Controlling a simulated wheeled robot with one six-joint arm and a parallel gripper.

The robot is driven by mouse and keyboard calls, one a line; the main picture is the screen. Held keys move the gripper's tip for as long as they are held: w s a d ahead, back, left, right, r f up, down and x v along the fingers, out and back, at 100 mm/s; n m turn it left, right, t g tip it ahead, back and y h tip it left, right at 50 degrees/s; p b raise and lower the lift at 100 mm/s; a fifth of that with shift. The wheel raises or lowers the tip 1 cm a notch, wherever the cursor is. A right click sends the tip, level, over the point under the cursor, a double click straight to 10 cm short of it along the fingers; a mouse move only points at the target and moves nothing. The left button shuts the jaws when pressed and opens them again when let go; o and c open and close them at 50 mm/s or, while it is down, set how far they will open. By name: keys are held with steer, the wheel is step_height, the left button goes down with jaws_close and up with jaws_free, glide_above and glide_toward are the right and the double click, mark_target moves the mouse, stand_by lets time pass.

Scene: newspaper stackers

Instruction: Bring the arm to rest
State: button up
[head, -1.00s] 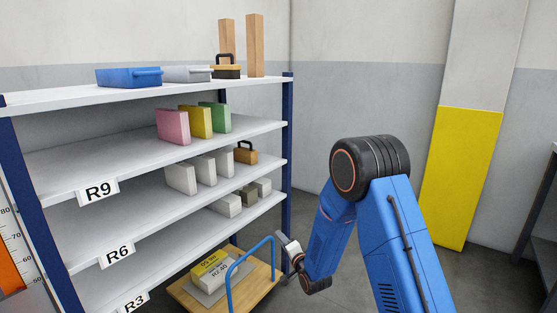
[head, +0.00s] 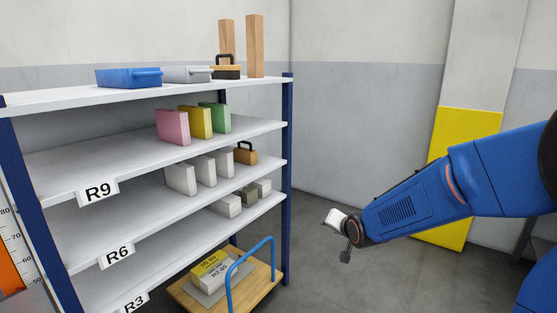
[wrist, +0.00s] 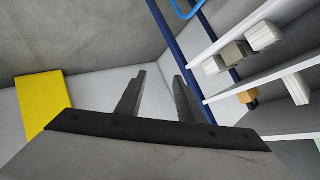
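My arm (head: 400,205) is blue and reaches in from the right edge in the head view, angled down to the left. My gripper (head: 346,256) hangs in free air over the floor, right of the shelf and the cart, and touches neither. In the wrist view my gripper (wrist: 158,82) shows two dark fingers standing apart with nothing between them.
A shelf rack (head: 288,170) with blue posts holds bins, coloured folders and several pale blocks. A wooden cart (head: 190,298) with a blue handle carries labelled bundles (head: 210,270). A yellow panel (head: 470,130) is on the pillar behind my arm. The floor between is clear.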

steer(key=s+d+r+n+g, duration=0.1)
steer(key=s+d+g, duration=0.1)
steer(key=s, duration=1.1)
steer(key=s+d+r+n+g+h, duration=0.1)
steer(key=s+d, duration=0.4)
steer(key=s, duration=0.8)
steer(key=s+d+r+n+g+h, duration=0.1)
steer(key=s+d+r+n+g, duration=0.1)
steer(key=s, duration=1.1)
steer(key=shift+s+d+r+n+g, duration=0.3)
steer(key=shift+d+n+g, duration=0.3)
steer(key=shift+d, duration=0.5)
steer(key=shift+w, duration=0.1)
